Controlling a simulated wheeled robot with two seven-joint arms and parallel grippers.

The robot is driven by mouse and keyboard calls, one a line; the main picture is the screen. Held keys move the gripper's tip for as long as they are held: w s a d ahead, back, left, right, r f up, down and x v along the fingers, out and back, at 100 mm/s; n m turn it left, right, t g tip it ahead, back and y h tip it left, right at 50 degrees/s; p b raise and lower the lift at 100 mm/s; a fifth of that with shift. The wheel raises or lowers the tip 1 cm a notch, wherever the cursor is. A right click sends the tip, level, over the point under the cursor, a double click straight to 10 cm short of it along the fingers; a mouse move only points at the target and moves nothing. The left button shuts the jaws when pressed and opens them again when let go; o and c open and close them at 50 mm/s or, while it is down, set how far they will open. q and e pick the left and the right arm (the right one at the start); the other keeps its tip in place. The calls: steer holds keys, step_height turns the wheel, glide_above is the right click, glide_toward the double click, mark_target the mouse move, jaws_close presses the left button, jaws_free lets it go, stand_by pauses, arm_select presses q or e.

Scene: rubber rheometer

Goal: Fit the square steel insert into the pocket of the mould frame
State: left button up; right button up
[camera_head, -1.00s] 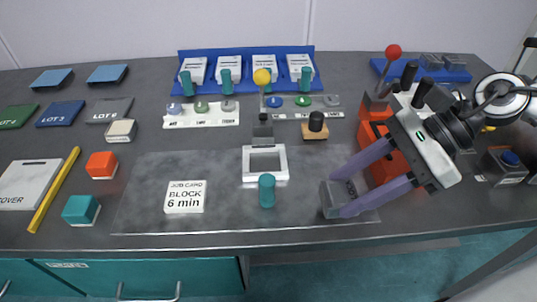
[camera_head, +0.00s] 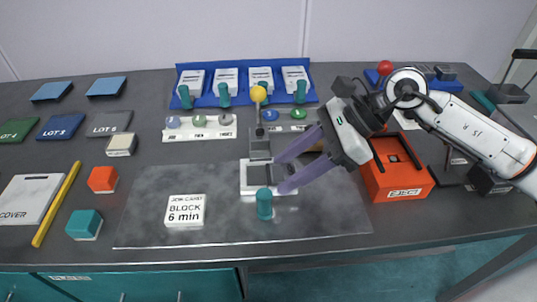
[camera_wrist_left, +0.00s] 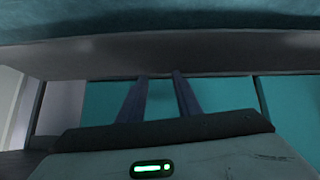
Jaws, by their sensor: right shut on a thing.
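The mould frame (camera_head: 286,188) is a white square frame lying on the grey mat, right of the job card. My right gripper (camera_head: 279,172) reaches in from the right, its purple fingers tilted down and left. It is shut on the grey steel insert (camera_head: 258,174), which shows at the fingertips over the frame's opening. I cannot tell whether the insert is in the pocket or just above it. The fingers hide the frame's right side. My left gripper shows only in the left wrist view (camera_wrist_left: 160,76), its two fingers apart with nothing between them.
A teal peg (camera_head: 264,204) stands close in front of the frame. A yellow-knobbed lever (camera_head: 259,95) stands behind it. A red-orange box marked EJECT (camera_head: 402,182) is to the right. The job card block (camera_head: 185,210) lies left; the mat (camera_head: 150,215) around it is clear.

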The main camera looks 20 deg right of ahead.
steer(key=shift+w+a+r, duration=0.1)
steer(key=shift+w+a, duration=0.3)
steer(key=shift+w, duration=0.35)
steer(key=w+a, duration=0.1)
steer(key=w+a+p, duration=0.1)
steer(key=w, duration=0.1)
steer(key=shift+r, duration=0.1)
steer(key=shift+f, duration=0.7)
steer(key=shift+s+d+f, duration=0.1)
steer(key=shift+s+f, duration=0.05)
steer(key=shift+f, duration=0.3)
steer(key=o, duration=1.3)
steer(key=shift+f, duration=0.1)
steer(key=shift+c, duration=0.2)
steer(key=shift+d+r, duration=0.25)
steer(key=shift+r, duration=0.1)
steer(key=b+v, duration=0.1)
steer(key=v, duration=1)
steer(key=shift+r, duration=0.3)
